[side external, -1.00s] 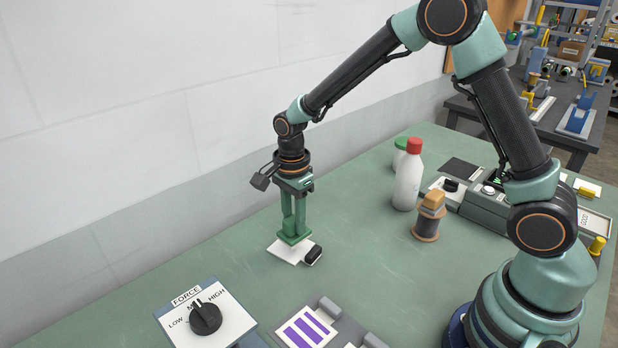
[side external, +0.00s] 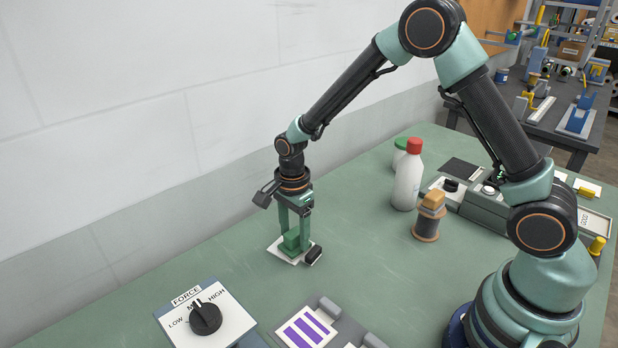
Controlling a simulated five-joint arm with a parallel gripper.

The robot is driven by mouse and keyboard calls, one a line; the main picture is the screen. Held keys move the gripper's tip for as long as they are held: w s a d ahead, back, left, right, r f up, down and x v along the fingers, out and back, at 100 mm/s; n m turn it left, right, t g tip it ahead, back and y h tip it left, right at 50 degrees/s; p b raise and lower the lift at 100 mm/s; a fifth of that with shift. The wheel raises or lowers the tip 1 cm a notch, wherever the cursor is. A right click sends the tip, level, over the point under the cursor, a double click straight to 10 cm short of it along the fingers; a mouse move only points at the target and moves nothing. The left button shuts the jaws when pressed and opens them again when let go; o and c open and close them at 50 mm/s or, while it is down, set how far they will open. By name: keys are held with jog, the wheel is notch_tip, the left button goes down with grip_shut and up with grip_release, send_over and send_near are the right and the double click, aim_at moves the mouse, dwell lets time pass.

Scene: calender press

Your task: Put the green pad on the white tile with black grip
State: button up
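The white tile (side external: 275,250) lies flat on the green table, with its black grip (side external: 312,255) at its right edge. The green pad (side external: 290,241) sits on the tile, left of the grip. My gripper (side external: 295,236) points straight down over the tile. Its two green fingers are spread, one on each side of the pad, and look open with gaps beside it. The pad's far side is hidden.
A FORCE dial box (side external: 207,318) stands at the front left, and a purple-striped card (side external: 308,328) lies at the front. A white bottle with red cap (side external: 408,178) and a brown-topped spool (side external: 428,220) stand to the right. The table around the tile is clear.

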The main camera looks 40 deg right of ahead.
aim_at(294, 231)
notch_tip(294, 231, up, 12)
jog(key=s+d+r+n+t, duration=0.2)
jog(key=s+d+r+n, duration=0.1)
jog(key=s+r+n, duration=0.2)
jog(key=s+d+r+n+t, duration=0.3)
jog(key=s+r+n, duration=0.2)
jog(key=s+n, duration=0.4)
jog(key=n, duration=0.4)
jog(key=shift+d+r+t, duration=0.15)
jog(key=shift+t, duration=0.15)
